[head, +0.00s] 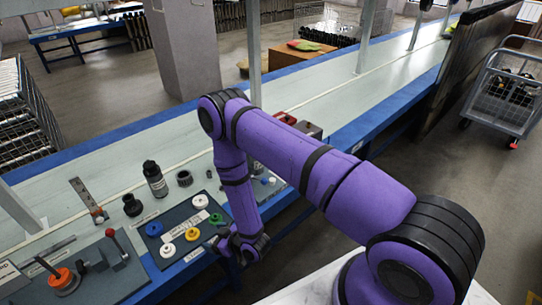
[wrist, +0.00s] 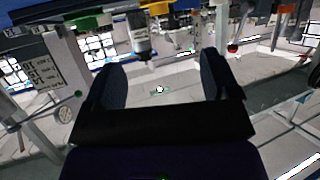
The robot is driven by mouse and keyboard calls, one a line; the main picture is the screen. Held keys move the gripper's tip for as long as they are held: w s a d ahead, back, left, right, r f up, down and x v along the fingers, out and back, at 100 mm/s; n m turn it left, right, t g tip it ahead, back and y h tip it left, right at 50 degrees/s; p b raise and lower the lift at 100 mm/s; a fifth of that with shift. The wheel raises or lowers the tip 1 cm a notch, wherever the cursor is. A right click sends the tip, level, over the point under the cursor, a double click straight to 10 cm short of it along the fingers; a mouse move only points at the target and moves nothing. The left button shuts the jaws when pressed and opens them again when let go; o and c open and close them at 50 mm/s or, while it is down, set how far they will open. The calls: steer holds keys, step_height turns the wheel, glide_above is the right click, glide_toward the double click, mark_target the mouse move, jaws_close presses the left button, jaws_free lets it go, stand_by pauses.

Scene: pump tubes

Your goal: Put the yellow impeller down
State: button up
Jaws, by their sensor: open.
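The yellow impeller (head: 192,234) lies on the dark mat (head: 178,218) on the bench in the head view. In the wrist view, which looks upside down, a yellow part (wrist: 158,7) at the top edge appears to be the same impeller, partly cut off. My gripper (head: 243,248) is at the mat's right front side, right of the yellow impeller and apart from it. In the wrist view its two dark fingers (wrist: 162,78) are spread with nothing between them.
A green impeller (head: 216,219) lies closest to my gripper. White impellers (head: 200,201) and a blue-and-white one (head: 154,229) share the mat. A red-knobbed lever fixture (head: 115,248) and an orange part (head: 64,279) are at left.

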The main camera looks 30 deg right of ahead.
steer(key=w+d+r+h, duration=0.15)
steer(key=w+r, duration=0.25)
steer(key=r, duration=0.5)
steer(key=w+d+r+m+g+h, duration=0.1)
steer(key=w+d+r, duration=0.25)
steer(key=r, duration=0.55)
steer(key=w+d+r+h, duration=0.1)
steer(key=w+r, duration=0.3)
steer(key=r, duration=0.5)
steer(key=s+d+r+m+h, duration=0.15)
steer(key=d+r, duration=0.35)
steer(key=r, duration=0.7)
steer(key=s+d+r+m+g+h, duration=0.1)
steer(key=s+d+r, duration=0.3)
steer(key=s+r, duration=0.35)
steer(key=s+d+r+m+g+h, duration=0.1)
steer(key=s+d+r, duration=0.3)
steer(key=s+r, duration=0.3)
steer(key=s+d+r+m+g, duration=0.1)
steer(key=s+r, duration=0.1)
steer(key=s, duration=0.5)
steer(key=s+d+r+m, duration=0.1)
steer(key=s+r, duration=0.2)
steer(key=s, duration=0.4)
steer(key=s+d+r+m+g+h, duration=0.1)
steer(key=s+r, duration=0.1)
steer(key=s, duration=0.5)
steer(key=shift+d+r+g, duration=0.15)
steer(key=shift+r+g, duration=0.15)
steer(key=shift+r, duration=0.05)
